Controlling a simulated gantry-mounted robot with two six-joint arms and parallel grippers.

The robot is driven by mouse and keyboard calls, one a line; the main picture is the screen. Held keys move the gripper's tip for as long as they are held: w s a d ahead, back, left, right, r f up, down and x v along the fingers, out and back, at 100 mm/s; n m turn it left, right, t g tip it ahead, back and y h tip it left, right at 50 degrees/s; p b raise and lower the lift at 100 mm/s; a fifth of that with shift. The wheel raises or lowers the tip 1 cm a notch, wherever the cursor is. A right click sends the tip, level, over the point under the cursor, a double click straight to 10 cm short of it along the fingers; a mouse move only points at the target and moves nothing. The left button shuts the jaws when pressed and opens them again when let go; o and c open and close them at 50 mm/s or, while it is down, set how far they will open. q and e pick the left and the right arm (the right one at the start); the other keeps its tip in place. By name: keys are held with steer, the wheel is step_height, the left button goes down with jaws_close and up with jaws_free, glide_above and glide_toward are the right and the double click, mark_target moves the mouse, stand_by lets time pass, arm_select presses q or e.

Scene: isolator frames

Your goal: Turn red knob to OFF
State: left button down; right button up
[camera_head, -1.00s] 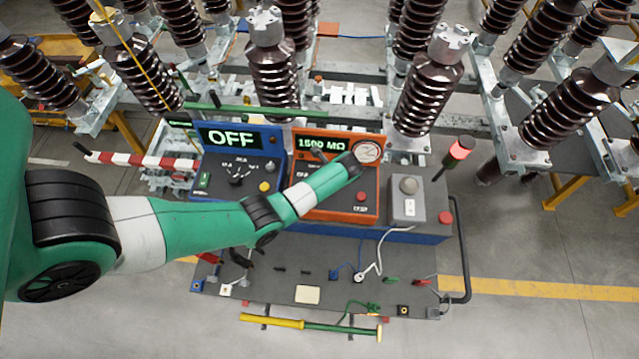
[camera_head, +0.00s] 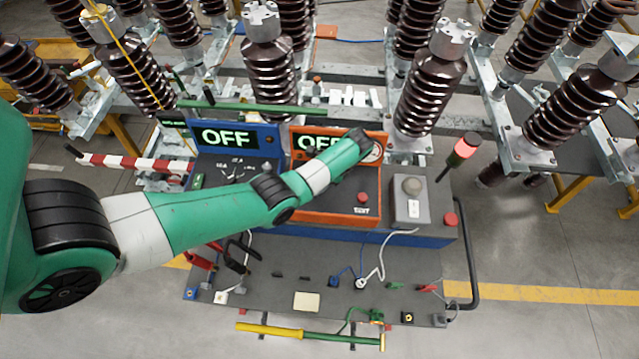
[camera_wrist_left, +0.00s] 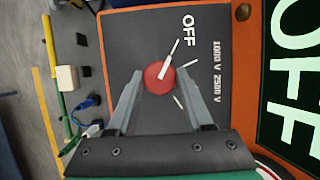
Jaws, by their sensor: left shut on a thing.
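The red knob (camera_wrist_left: 159,77) is round, with a white pointer line aimed at the white OFF label (camera_wrist_left: 188,30) in the left wrist view. It sits on the dark panel of the orange device (camera_head: 335,217). My left gripper (camera_wrist_left: 160,74) is shut on the red knob, one finger on each side. In the head view my left arm covers the knob and the gripper. The orange device's display (camera_head: 309,142) reads OFF in green, partly covered by my arm. My right gripper is not in view.
A blue device (camera_head: 205,170), also reading OFF, stands to the left of the orange one. A grey box (camera_head: 410,207) and a red lamp (camera_head: 465,148) stand to the right. Cables and sockets cover the front panel (camera_head: 300,270). Dark insulators (camera_head: 425,95) rise behind.

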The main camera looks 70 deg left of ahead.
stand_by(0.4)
arm_select(q)
steer(key=shift+c, duration=1.5)
jaws_free()
steer(key=v, duration=0.6)
steer(key=shift+r, duration=0.15)
steer(key=p+v, duration=0.3)
steer(key=v, duration=0.2)
steer(key=shift+r, duration=0.15)
